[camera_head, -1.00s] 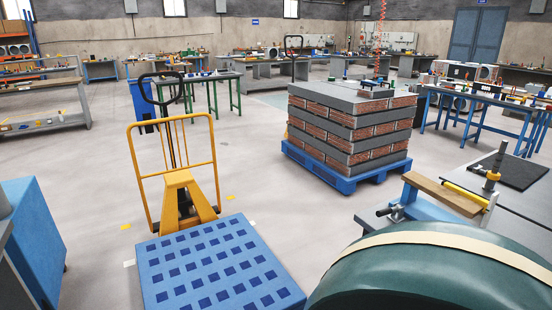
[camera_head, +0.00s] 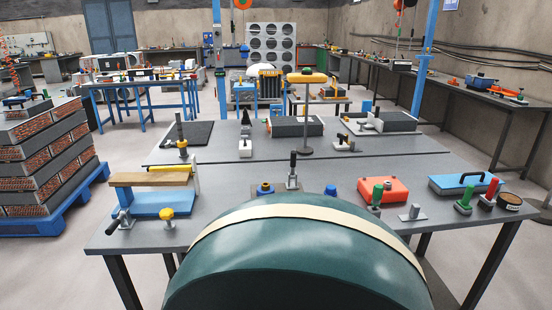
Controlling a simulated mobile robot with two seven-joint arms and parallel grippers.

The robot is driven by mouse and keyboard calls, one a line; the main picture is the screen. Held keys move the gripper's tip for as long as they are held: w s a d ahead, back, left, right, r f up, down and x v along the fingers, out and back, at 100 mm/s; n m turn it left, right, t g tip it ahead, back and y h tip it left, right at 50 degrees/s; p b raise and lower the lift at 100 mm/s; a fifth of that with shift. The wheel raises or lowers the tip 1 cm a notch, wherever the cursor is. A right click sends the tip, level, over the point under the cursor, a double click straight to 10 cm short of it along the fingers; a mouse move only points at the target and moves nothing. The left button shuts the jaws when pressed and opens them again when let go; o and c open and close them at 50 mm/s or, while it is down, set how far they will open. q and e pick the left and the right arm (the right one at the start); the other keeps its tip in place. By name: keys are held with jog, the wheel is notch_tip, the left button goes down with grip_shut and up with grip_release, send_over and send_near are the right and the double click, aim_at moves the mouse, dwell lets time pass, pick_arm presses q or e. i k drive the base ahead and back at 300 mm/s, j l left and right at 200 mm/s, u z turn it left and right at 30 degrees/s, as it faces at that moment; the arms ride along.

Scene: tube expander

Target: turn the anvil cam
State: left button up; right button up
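Neither gripper is in view. No part is plainly recognisable as the anvil cam at this size. On the grey workbench (camera_head: 400,160), a small fixture with an upright black-handled lever (camera_head: 293,170) stands at the middle, just behind the green dome. A large green dome with a cream band (camera_head: 300,260) fills the bottom middle and hides part of the bench's front.
A red box (camera_head: 383,190), a blue toolbox (camera_head: 465,185) and green and red handles stand at the bench's right. A yellow-topped stand (camera_head: 305,78) rises at the back. A brick stack (camera_head: 45,160) on a blue pallet (camera_head: 65,215) is at the left, with floor between.

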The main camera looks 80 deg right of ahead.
aim_at(293, 154)
jog(key=z, duration=1.75)
